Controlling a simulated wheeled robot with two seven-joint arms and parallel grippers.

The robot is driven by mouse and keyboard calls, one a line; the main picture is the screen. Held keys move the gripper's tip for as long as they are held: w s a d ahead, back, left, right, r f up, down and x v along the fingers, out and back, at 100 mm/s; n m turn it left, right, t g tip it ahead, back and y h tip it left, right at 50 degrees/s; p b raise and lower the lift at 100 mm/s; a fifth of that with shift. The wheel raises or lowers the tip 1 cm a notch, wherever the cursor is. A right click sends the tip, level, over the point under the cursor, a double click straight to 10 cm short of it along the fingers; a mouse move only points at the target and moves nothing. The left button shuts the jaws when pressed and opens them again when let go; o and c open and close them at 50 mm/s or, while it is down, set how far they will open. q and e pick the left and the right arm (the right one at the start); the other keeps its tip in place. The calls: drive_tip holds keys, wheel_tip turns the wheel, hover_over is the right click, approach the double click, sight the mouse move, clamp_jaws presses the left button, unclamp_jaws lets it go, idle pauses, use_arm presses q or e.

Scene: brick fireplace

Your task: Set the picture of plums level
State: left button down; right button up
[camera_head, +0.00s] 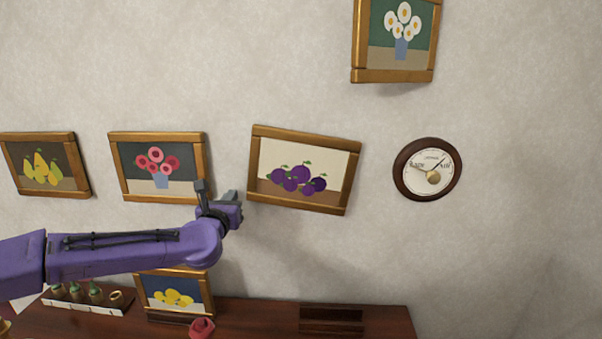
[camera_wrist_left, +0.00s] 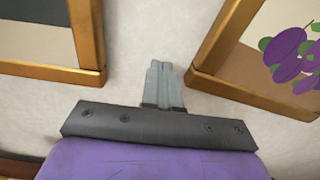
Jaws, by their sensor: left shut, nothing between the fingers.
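The picture of plums (camera_head: 303,170) hangs on the wall in a wooden frame. It is tilted, with its right side lower than its left in the head view. In the left wrist view its lower left corner and some plums (camera_wrist_left: 290,55) show at the right. My left gripper (camera_head: 238,200) is just left of the frame's lower left corner. Its fingers (camera_wrist_left: 163,82) are shut and empty, in front of bare wall between two frames, apart from the plum frame in the wrist view. My right gripper is not in view.
The flower picture (camera_head: 157,135) hangs close on the left, the pear picture (camera_head: 45,165) farther left. A round dial (camera_head: 428,169) hangs on the right, a daisy picture (camera_head: 395,40) above. Below, a wooden shelf (camera_head: 260,318) bears a lemon picture (camera_head: 175,292). Wall below the plums is clear.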

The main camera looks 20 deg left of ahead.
use_arm(q)
drive_tip(key=shift+w+d+b, duration=0.2)
drive_tip(key=shift+d+b, duration=0.15)
drive_tip(key=shift+d, duration=0.4)
drive_tip(key=shift+w+d+b, duration=0.2)
drive_tip(key=shift+d+b, duration=0.1)
drive_tip(key=shift+d, duration=0.5)
drive_tip(key=shift+w+d+b, duration=0.2)
drive_tip(key=shift+d+b, duration=0.15)
drive_tip(key=shift+d, duration=0.4)
idle(2.3)
drive_tip(key=shift+a, duration=0.2)
drive_tip(key=shift+s+a+r, duration=0.1)
drive_tip(key=shift+s+a, duration=0.05)
drive_tip(key=b, duration=0.2)
approach(248, 195)
drive_tip(key=a, duration=0.1)
drive_tip(key=shift+s+a, duration=0.1)
drive_tip(key=shift+a, duration=0.1)
idle(0.3)
